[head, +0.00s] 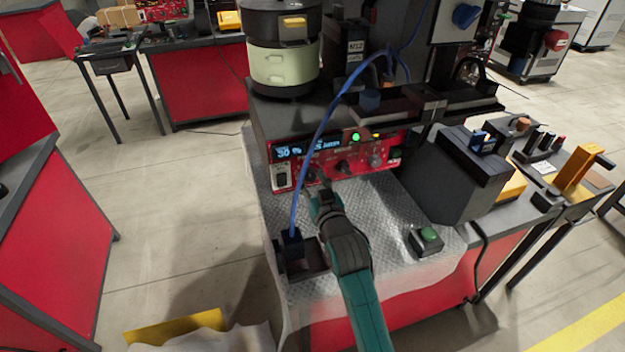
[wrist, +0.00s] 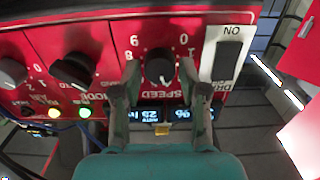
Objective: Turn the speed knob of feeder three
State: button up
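The red control panel (head: 330,160) sits under the feeder and has a lit blue display, a row of knobs and a switch. In the wrist view, the black speed knob (wrist: 159,66) with a white pointer line is on this panel, beside the upside-down word SPEED and a number scale. My gripper (wrist: 160,72) has one finger on each side of the knob, with small gaps visible, so it looks open around it. In the head view my gripper (head: 316,191) is in front of the panel's left part and hides some of it.
A black MODE knob (wrist: 73,70) and a rocker switch (wrist: 228,60) flank the speed knob. A blue cable (head: 308,150) hangs down left of my gripper. A green button box (head: 427,240) stands on the mat to the right. A cream bowl (head: 284,67) is above.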

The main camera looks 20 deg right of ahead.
grip_shut()
jog(key=shift+m, duration=2.2)
jog(key=o, duration=0.5)
grip_release()
jog(key=s, duration=1.2)
